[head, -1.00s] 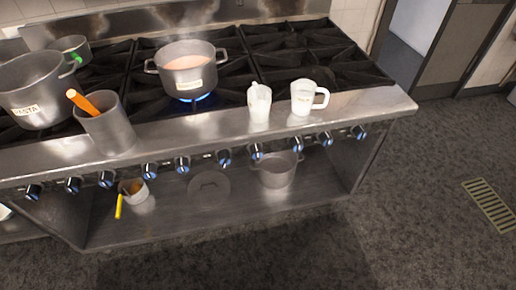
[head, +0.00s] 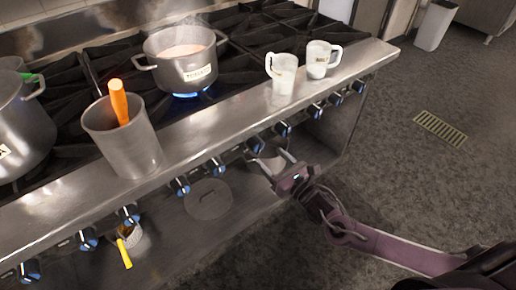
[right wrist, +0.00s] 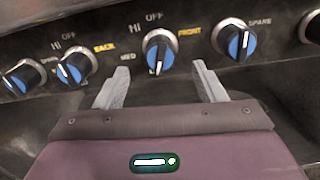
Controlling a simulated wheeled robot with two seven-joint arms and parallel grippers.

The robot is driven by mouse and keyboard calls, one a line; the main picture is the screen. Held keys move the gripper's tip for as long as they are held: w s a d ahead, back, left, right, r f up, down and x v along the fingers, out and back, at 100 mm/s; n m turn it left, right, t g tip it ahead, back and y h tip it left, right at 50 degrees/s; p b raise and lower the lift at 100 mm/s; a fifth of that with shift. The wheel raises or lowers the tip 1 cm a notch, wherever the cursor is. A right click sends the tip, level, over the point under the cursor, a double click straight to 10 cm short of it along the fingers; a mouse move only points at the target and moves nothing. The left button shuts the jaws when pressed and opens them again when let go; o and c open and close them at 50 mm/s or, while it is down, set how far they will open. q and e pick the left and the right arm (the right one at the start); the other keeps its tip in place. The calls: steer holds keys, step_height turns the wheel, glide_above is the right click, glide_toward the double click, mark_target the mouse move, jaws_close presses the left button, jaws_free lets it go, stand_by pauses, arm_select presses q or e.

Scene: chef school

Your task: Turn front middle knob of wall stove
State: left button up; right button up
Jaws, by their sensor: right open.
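The stove (head: 215,125) has a row of black knobs with blue faces along its front edge. In the head view my right gripper (head: 273,158) is in front of this row, close to one knob (head: 255,145). In the right wrist view that knob (right wrist: 158,52), with "FRONT" lettered at its right, lies ahead between my two spread fingertips (right wrist: 159,78). The gripper is open and empty; whether the fingers touch the knob cannot be told. My left gripper is not in view.
A steaming pot (head: 185,72) stands over a blue flame. A metal container (head: 125,150) with an orange-handled utensil and two measuring cups (head: 283,75) (head: 318,55) stand along the front ledge. Neighbouring knobs (right wrist: 75,68) (right wrist: 238,42) flank the gripper.

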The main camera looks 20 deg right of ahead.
mark_target(261, 149)
steer(key=x, duration=0.7)
steer(key=shift+w+f, duration=0.1)
steer(key=shift+w, duration=0.05)
steer(key=c, duration=1)
